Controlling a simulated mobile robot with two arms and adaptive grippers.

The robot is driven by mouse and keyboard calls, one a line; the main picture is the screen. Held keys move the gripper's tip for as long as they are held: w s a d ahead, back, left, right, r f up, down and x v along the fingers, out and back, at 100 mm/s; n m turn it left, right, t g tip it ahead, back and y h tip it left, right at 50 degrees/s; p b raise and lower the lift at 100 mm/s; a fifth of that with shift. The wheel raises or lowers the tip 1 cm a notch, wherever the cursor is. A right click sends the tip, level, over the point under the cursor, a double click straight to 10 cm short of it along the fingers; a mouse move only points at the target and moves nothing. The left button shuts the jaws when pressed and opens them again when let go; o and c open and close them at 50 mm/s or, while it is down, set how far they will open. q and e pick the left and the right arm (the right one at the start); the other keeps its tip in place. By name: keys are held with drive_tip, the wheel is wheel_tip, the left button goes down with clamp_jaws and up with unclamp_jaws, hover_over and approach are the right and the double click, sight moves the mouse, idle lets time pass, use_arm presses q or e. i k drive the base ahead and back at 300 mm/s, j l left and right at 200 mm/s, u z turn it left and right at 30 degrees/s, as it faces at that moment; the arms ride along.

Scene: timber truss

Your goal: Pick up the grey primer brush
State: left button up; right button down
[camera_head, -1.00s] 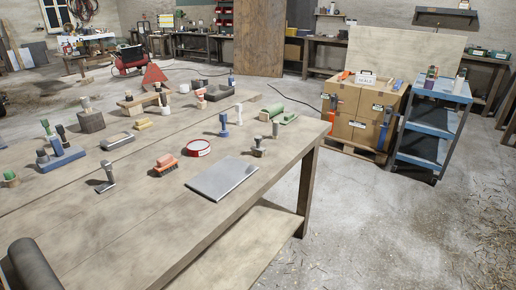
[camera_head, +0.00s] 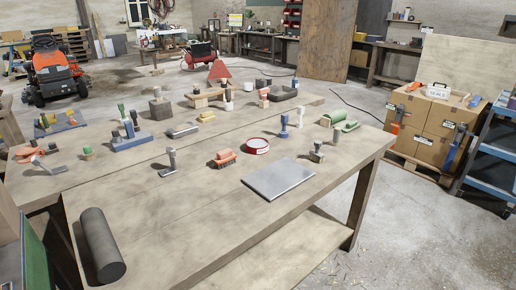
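Several upright-handled tools stand on the long wooden table (camera_head: 210,215); I cannot tell for sure which one is the grey primer brush. A grey tool with a flat foot and upright handle (camera_head: 170,160) stands left of the middle. A smaller grey one on a block (camera_head: 317,153) stands at the right, beyond the grey plate. A blue one (camera_head: 284,126) stands a little behind it. An orange brush with dark bristles (camera_head: 223,158) lies between them. Neither of my grippers is in view.
A red ring-shaped tin (camera_head: 257,146), a flat grey plate (camera_head: 279,179) and a dark roll (camera_head: 102,245) lie on the table. A blue holder (camera_head: 132,142) carries several handles. Boxes (camera_head: 431,125) and a blue cart (camera_head: 491,165) stand right, past clear floor.

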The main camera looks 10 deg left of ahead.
sight(315, 155)
drive_tip(key=u, duration=0.3)
drive_tip(key=i+l+u, duration=0.15)
drive_tip(key=u, duration=0.25)
drive_tip(key=i+l+u, duration=0.1)
drive_tip(key=l+u, duration=0.3)
drive_tip(key=i+l+u, duration=0.1)
drive_tip(key=l+u, duration=0.25)
